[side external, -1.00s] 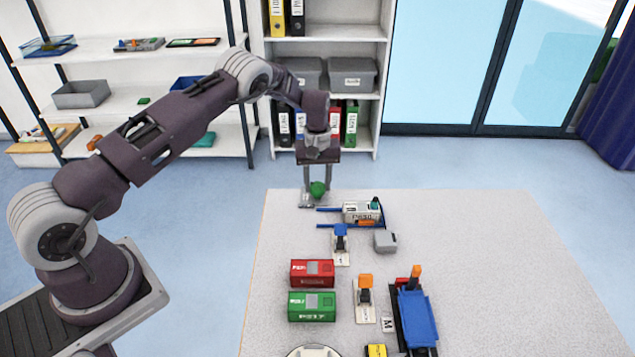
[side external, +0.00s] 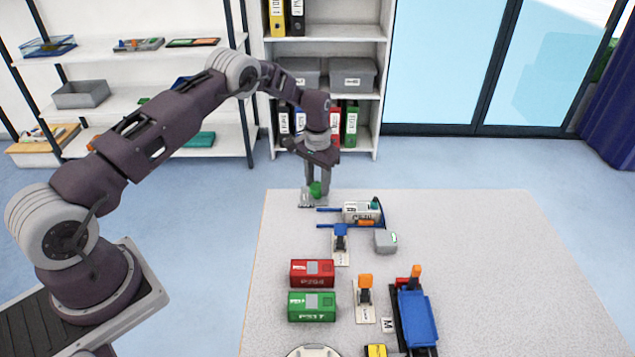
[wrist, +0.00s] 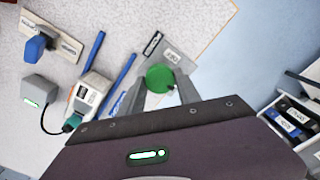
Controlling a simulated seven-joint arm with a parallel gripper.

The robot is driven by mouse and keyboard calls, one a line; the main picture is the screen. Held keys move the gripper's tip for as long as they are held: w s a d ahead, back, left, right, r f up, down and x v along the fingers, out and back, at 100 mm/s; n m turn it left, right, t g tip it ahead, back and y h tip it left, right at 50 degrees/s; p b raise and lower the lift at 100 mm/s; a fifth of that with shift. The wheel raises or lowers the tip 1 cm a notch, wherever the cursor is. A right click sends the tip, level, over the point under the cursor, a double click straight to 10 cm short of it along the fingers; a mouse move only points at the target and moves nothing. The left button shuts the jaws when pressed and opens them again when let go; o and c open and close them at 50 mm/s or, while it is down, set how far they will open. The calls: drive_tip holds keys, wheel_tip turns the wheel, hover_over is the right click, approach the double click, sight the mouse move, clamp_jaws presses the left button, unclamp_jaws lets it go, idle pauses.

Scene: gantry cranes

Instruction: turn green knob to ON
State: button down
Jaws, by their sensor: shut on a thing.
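The green knob (side external: 315,189) stands on a small grey plate (side external: 309,203) at the far left corner of the table. It also shows in the wrist view (wrist: 160,78), between my fingers, with a printed label and a dark strip on the plate beyond it. My gripper (side external: 316,184) points down over the plate and is shut on the green knob, a finger on either side. The label words are too small to read surely.
Right of the knob are a grey-white device with blue rails (side external: 360,213), a blue-knobbed switch (side external: 341,238) and a grey box (side external: 385,242). Red (side external: 312,273) and green (side external: 311,307) containers, an orange-knobbed switch (side external: 365,290) and a blue cart (side external: 418,316) stand nearer. The table's right side is clear.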

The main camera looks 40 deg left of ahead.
sight(317, 186)
drive_tip(key=shift+m, duration=0.5)
drive_tip(key=c, duration=0.9)
unclamp_jaws()
drive_tip(key=shift+o, duration=0.2)
wheel_tip(317, 186, up, 7)
drive_tip(key=shift+r, duration=0.1)
